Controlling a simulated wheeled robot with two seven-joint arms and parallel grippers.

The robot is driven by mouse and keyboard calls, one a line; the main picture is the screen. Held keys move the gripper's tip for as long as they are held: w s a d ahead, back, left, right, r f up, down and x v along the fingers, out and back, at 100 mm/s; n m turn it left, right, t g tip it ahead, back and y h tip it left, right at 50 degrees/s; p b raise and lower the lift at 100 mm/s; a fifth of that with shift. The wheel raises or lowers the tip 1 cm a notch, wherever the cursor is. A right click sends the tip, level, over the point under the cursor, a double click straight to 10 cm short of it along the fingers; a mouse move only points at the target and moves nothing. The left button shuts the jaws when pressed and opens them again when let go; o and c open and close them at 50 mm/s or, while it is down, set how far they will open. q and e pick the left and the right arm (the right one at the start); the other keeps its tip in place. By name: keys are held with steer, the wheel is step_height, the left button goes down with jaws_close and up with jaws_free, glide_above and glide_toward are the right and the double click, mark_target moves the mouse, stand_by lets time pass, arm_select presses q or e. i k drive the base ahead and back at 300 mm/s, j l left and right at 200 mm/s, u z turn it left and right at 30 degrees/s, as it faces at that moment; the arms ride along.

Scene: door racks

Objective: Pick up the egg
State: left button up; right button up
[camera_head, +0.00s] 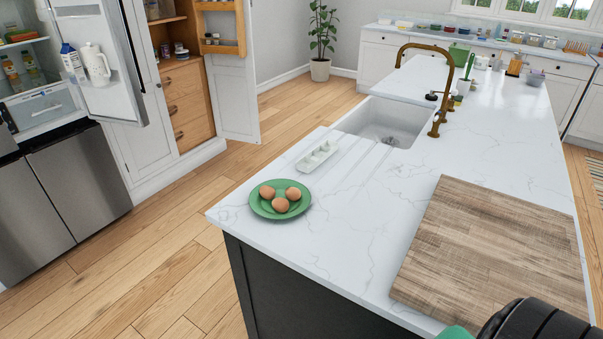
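Three brown eggs lie together on a round green plate (257,208) near the left corner of the white marble island. One egg (267,191) is at the left, one egg (293,194) at the right and one egg (280,205) at the front. A small white tray (316,156) with hollows stands just behind the plate and looks empty. Neither of my grippers shows in the head view.
A wooden board (490,250) covers the island's right front. Behind the tray are a white sink (385,125) and a brass faucet (440,95). A dark ribbed object (540,322) and a green edge (455,333) are cut off at the bottom right. The fridge door (100,60) stands open.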

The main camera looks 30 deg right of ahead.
mark_target(266, 192)
steer(key=i+j+z, duration=0.25)
steer(key=z, duration=0.2)
steer(key=i+j+z, duration=0.3)
steer(key=z, duration=0.15)
steer(key=i+j+z, duration=0.2)
steer(key=j+z, duration=0.3)
steer(key=i+j+z, duration=0.1)
steer(key=j+z, duration=0.35)
